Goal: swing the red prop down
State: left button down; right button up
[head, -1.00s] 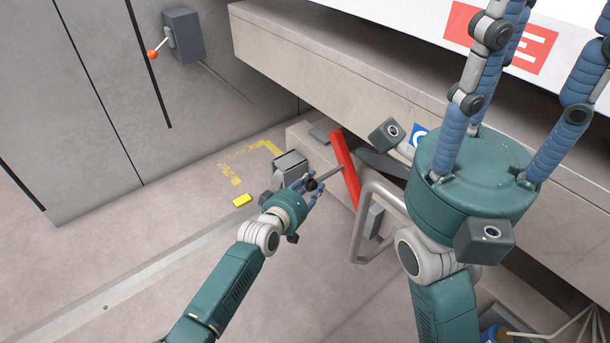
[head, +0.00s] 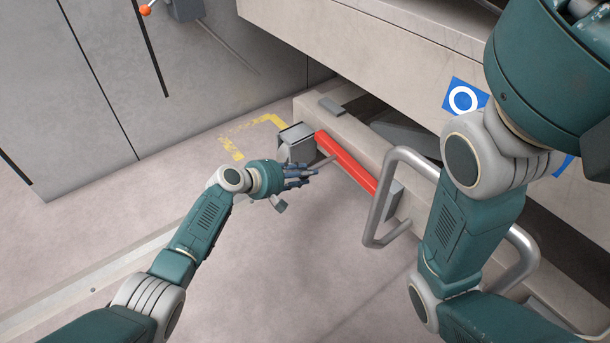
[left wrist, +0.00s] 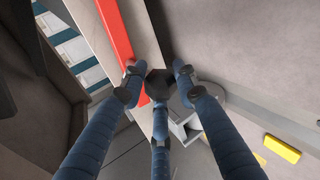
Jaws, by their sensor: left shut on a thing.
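The red prop (head: 346,162) is a long red bar lying low along the grey beam. Its lower right end is at a grey block (head: 391,201); its other end is close to a grey bracket (head: 297,143). I cannot tell whether it touches the bracket. A thin grey handle sticks out from its side. My left gripper (head: 306,172) is shut on this handle, beside the bar. In the left wrist view the fingers close round a dark knob (left wrist: 160,85), with the red prop (left wrist: 116,36) just beyond.
A bent grey tube handle (head: 376,205) stands out right of the prop. The heavy machine beam (head: 370,30) overhangs behind. A yellow block (left wrist: 282,149) and yellow floor marking (head: 262,121) lie near the bracket. The floor in front is clear.

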pick_arm(q)
jog(key=shift+s+d+f+n+g+h+b, duration=0.15)
jog(key=shift+f+n+g+h+b, duration=0.2)
jog(key=shift+f+b, duration=0.5)
jog(key=shift+f, duration=0.2)
jog(key=c, duration=1.3)
grip_release()
jog(key=shift+r, duration=0.1)
jog(key=shift+a+r, duration=0.1)
jog(key=shift+a, duration=0.25)
jog(key=v, duration=1.1)
jog(key=shift+s, duration=0.2)
jog(key=shift+r, duration=0.1)
